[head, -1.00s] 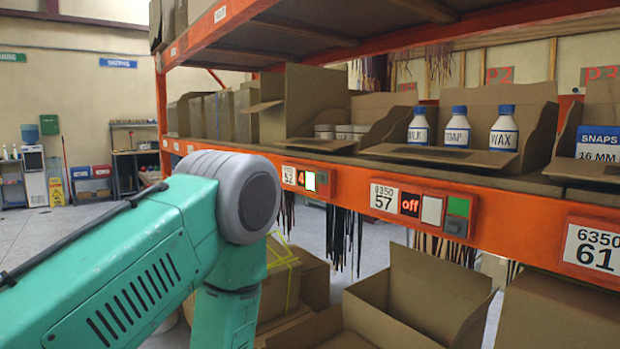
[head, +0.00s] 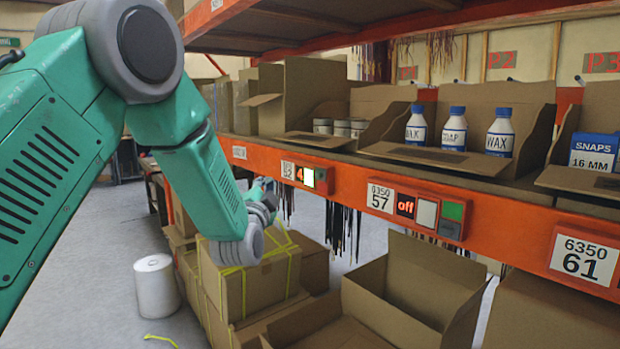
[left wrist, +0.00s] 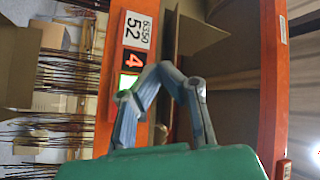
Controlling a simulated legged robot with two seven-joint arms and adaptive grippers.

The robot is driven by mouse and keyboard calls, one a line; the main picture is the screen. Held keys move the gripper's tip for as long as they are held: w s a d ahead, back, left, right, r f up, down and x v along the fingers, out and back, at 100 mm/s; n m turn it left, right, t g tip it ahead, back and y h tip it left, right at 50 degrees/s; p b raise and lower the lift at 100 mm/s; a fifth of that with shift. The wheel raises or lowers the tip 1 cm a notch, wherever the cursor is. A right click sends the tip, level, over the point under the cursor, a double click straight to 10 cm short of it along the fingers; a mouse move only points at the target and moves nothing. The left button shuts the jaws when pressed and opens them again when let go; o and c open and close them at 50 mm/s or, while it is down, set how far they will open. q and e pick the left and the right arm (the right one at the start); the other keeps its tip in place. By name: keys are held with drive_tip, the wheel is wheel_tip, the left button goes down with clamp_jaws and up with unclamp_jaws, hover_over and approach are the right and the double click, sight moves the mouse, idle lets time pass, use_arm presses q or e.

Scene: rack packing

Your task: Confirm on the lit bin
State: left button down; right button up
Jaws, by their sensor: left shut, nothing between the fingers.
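The lit bin position is 52, with its white label (head: 301,176) on the orange shelf beam. Its display shows a red 4 (head: 300,174) beside a glowing white button (head: 309,177). In the left wrist view the label (left wrist: 137,30), red 4 (left wrist: 133,58) and lit button (left wrist: 127,82) appear turned sideways. My left gripper (head: 266,185) is in front of the beam, just left of the module in the head view. In the left wrist view its fingers (left wrist: 167,72) come together, shut and empty, and the lit button shows beside them. Contact cannot be told. My right gripper is not in view.
Open cardboard bins on the shelf hold cans (head: 340,127) and white bottles (head: 455,130). Below stand strapped boxes (head: 245,285) and an open carton (head: 410,290). Dark strips (head: 343,235) hang under the beam.

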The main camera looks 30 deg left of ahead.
sight(304, 171)
use_arm(q)
drive_tip(key=shift+w+a+f, duration=0.1)
drive_tip(key=w+d, duration=0.1)
drive_tip(key=w, duration=0.1)
drive_tip(key=w+d, duration=0.1)
drive_tip(key=w, duration=0.2)
drive_tip(key=w+d, duration=0.1)
drive_tip(key=w, duration=0.2)
drive_tip(key=shift+d, duration=0.15)
idle(0.4)
idle(1.2)
drive_tip(key=shift+w+d, duration=0.2)
drive_tip(key=shift+w, duration=0.1)
